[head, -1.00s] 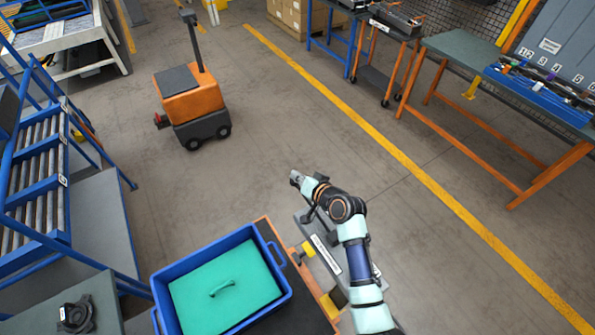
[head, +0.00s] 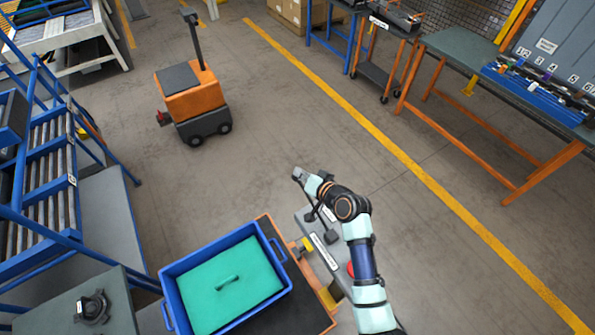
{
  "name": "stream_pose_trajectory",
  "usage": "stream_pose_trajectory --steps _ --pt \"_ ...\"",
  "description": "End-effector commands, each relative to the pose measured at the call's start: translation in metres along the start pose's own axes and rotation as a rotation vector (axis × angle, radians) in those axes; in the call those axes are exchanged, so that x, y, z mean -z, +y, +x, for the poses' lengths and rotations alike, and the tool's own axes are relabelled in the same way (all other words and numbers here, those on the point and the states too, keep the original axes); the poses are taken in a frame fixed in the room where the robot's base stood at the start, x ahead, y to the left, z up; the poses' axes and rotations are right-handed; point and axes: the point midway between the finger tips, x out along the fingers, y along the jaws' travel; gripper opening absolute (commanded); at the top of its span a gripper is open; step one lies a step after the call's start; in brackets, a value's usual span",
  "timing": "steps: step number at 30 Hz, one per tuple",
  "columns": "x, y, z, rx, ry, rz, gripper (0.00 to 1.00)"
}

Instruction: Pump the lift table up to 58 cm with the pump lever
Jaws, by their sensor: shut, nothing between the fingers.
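The lift table (head: 305,303) is at the bottom centre of the head view, with a dark top and orange edge. Beside its right edge is a grey unit (head: 303,222) with a white label strip, a small dark block and a red button (head: 350,268), partly behind my arm. My gripper (head: 297,173) is shut and empty, at the far end of this unit. I cannot clearly make out the pump lever; dark parts lie under my wrist. No height reading is legible.
A blue crate (head: 168,289) with a teal lid (head: 238,292) sits on the lift table. An orange cart (head: 196,103) stands on the floor beyond. A blue roller rack (head: 50,195) is at left, workbenches (head: 455,58) at upper right. The floor between is clear.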

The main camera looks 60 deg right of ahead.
Motion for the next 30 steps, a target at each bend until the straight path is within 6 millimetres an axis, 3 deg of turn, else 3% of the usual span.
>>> stream_pose_trajectory --steps 17,30 --pt "0.009 -0.009 -0.010 0.001 0.001 0.000 0.00" --pt "0.032 -0.031 -0.041 0.001 0.002 0.000 0.00"
